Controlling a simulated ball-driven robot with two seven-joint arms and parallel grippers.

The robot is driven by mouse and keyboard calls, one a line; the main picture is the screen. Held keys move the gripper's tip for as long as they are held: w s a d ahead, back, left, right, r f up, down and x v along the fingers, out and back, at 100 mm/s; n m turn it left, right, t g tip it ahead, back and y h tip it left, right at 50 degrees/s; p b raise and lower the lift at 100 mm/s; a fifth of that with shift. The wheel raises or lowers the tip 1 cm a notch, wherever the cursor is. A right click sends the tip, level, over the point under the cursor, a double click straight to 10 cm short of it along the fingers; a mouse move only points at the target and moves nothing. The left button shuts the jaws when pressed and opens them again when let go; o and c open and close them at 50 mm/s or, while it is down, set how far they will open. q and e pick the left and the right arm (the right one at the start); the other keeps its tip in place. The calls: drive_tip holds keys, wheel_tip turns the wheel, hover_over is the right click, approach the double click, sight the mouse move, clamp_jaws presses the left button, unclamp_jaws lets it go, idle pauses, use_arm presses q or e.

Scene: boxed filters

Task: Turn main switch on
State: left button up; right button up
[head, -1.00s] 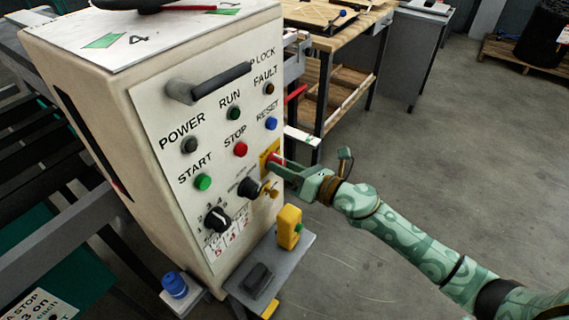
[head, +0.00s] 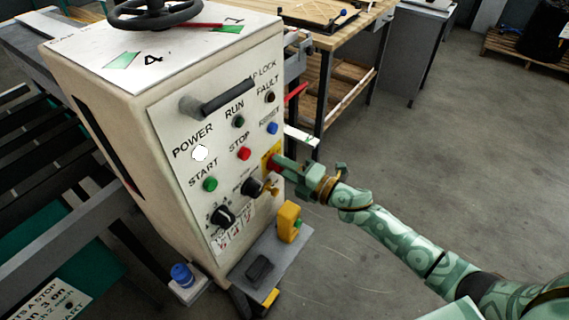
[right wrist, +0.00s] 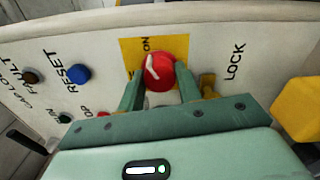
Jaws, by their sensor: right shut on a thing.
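The main switch is a red rotary knob with a white mark (right wrist: 158,72) on a yellow plate (right wrist: 178,44) on the control cabinet (head: 190,110). My right gripper (right wrist: 160,88) is shut on the red knob, with a finger at each side of it. In the head view my right gripper (head: 281,166) reaches the cabinet's right side from the right and hides most of the knob. The white mark on the knob runs slanted. The POWER lamp (head: 200,153) glows white. My left gripper is not in view.
The START button (head: 210,184), STOP button (head: 244,153) and black dial (head: 223,216) are on the same panel. A brass key (head: 272,187) and a yellow box (head: 289,221) are close below my gripper.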

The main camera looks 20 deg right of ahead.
drive_tip(key=shift+r+m+p, duration=0.1)
drive_tip(key=shift+m+p, duration=0.3)
drive_tip(key=shift+m, duration=0.4)
drive_tip(key=o, duration=1)
drive_tip(key=shift+w, duration=0.1)
drive_tip(key=v, duration=1.6)
drive_tip(key=shift+d, duration=0.2)
drive_tip(key=shift+m, duration=0.3)
